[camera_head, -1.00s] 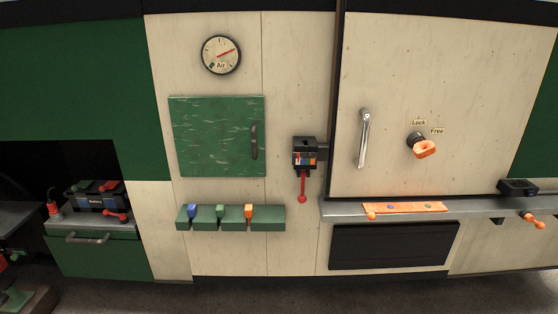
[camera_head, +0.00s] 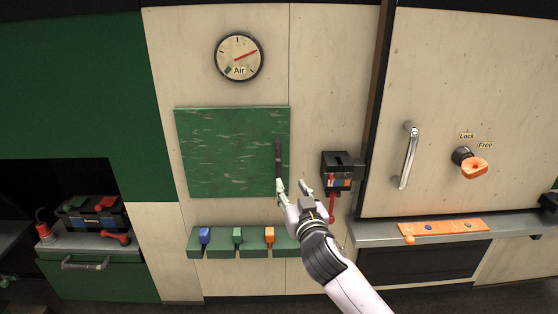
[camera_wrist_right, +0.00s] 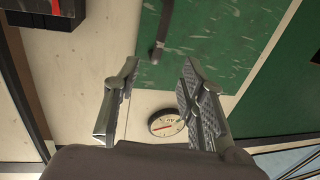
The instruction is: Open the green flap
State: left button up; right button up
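The green flap (camera_head: 228,150) is a scuffed square panel on the cream wall, below the round air gauge. It lies flat against the wall and looks shut. Its dark upright handle (camera_head: 279,160) is at its right edge. My right gripper (camera_head: 293,184) is open and empty, just below and to the right of the handle's lower end. In the right wrist view the flap (camera_wrist_right: 225,35) fills the upper right. The handle (camera_wrist_right: 160,38) shows ahead of the open fingers (camera_wrist_right: 157,85), apart from them. My left gripper is not in view.
A black box with a red lever (camera_head: 338,172) is close to the right of my gripper. Green blocks with coloured tabs (camera_head: 240,246) sit below the flap. The gauge (camera_head: 239,57) is above. A metal ledge (camera_head: 360,233) and a door handle (camera_head: 409,155) are further right.

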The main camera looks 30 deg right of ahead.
aim_at(279, 164)
jog(key=p+x, duration=0.2)
jog(key=x, duration=1.2)
jog(key=shift+w+f, duration=0.15)
jog(key=shift+w, duration=0.1)
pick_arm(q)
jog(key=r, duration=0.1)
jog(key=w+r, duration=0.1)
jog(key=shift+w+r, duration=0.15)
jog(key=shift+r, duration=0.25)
pick_arm(e)
jog(key=shift+d, duration=0.1)
jog(key=shift+c, duration=0.2)
grip_shut()
